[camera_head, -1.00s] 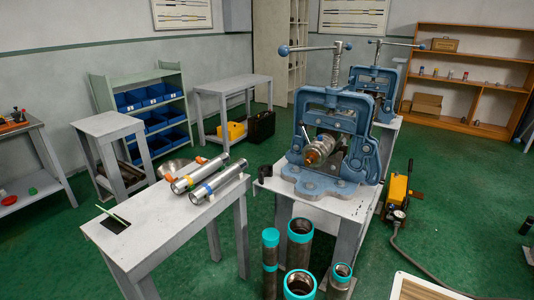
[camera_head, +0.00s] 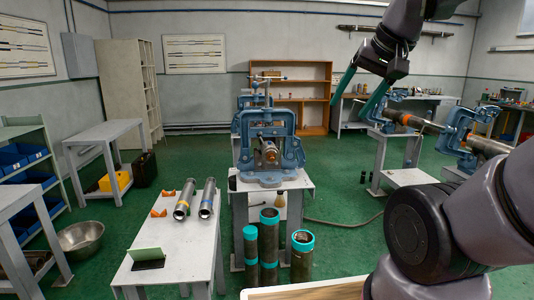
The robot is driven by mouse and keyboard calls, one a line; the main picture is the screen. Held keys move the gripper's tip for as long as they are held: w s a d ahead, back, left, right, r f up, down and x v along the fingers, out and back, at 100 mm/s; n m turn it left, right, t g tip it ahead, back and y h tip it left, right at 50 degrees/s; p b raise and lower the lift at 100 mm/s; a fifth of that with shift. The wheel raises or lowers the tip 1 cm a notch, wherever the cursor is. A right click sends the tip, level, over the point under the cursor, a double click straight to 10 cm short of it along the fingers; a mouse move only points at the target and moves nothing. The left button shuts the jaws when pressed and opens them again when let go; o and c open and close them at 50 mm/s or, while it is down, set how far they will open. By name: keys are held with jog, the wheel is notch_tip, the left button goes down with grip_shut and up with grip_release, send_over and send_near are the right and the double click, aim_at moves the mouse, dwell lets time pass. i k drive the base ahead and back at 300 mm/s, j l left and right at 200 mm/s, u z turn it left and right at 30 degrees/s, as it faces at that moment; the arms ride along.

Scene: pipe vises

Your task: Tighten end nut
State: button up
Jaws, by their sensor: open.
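A blue pipe vise (camera_head: 262,176) stands on a grey bench straight ahead. A metal fitting with a copper-coloured end (camera_head: 269,152) sits in its jaws and faces me; I take this end to be the nut, but it is too small to be sure. My gripper (camera_head: 350,120) hangs at the upper right with two long teal fingers pointing down. It is open and empty, apart from the vise and to its right in the picture. How tight the nut sits cannot be seen.
A grey table (camera_head: 172,258) at front left holds two shiny cylinders (camera_head: 184,201). Teal-banded pipes (camera_head: 302,256) stand before the vise bench. More blue vises on the right hold a long pipe (camera_head: 428,124). A metal bowl (camera_head: 81,238) lies on the floor.

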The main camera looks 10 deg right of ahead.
aim_at(258, 135)
jog(key=j+z, duration=0.15)
jog(key=j, duration=0.5)
jog(key=k+j+z, duration=0.2)
jog(key=j, duration=0.4)
jog(key=j+z, duration=0.15)
jog(key=j, duration=0.5)
jog(key=i+l, duration=0.15)
jog(key=l, duration=0.2)
jog(key=i+l+u, duration=0.15)
jog(key=l, duration=0.25)
jog(key=i+l, duration=0.1)
jog(key=l, duration=0.25)
jog(key=i+l+u, duration=0.15)
jog(key=l, duration=0.25)
jog(key=i+l, duration=0.1)
jog(key=l, duration=0.3)
jog(key=i+u, duration=0.1)
jog(key=u, duration=1.15)
jog(key=i, duration=0.4)
